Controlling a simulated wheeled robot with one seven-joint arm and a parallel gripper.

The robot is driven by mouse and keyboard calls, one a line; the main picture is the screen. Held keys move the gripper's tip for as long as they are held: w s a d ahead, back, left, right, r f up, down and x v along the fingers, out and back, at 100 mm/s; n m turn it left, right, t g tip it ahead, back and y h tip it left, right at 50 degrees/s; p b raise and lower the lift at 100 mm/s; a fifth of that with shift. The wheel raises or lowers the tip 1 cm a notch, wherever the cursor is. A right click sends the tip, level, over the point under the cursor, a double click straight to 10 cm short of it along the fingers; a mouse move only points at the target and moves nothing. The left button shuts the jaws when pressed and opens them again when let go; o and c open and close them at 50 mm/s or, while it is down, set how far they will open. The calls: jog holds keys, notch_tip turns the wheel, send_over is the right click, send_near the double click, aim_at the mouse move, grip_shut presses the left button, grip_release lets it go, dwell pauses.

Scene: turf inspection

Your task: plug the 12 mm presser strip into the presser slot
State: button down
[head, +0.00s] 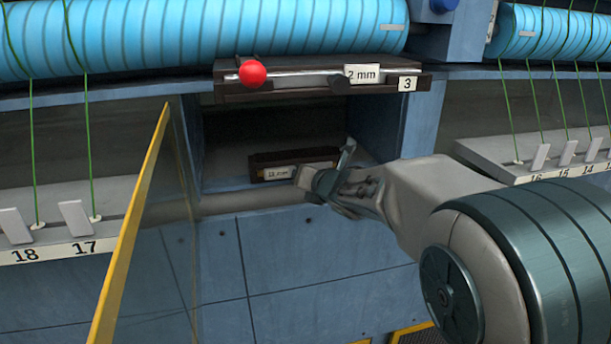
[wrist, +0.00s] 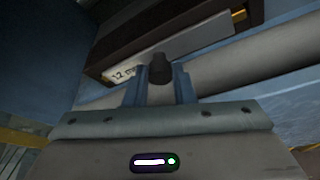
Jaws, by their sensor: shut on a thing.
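The 12 mm presser strip (head: 277,173) is a pale bar with a "12 mm" label, lying along a dark brown holder (head: 265,158) inside the recess below station 3. In the wrist view the strip (wrist: 185,45) runs diagonally under the brown body, with a dark knob (wrist: 160,69) on it. My gripper (head: 318,180) is shut on this knob, one blue finger on each side. It hides the strip's right part in the head view. Above, a dark presser slot (head: 230,92) marked 3 carries a metal bar with a "2 mm" label and a dark knob.
A red ball (head: 252,73) sits at the left of the upper bar. A yellow-edged clear panel (head: 130,225) stands open left of the recess (head: 225,130). Green yarns run to ledges on both sides. A grey pipe (head: 235,201) crosses below the recess.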

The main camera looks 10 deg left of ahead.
jog(key=shift+w, duration=0.1)
jog(key=c, duration=1.1)
grip_release()
jog(key=shift+c, duration=0.2)
jog(key=v, duration=1.4)
jog(key=shift+a, duration=0.1)
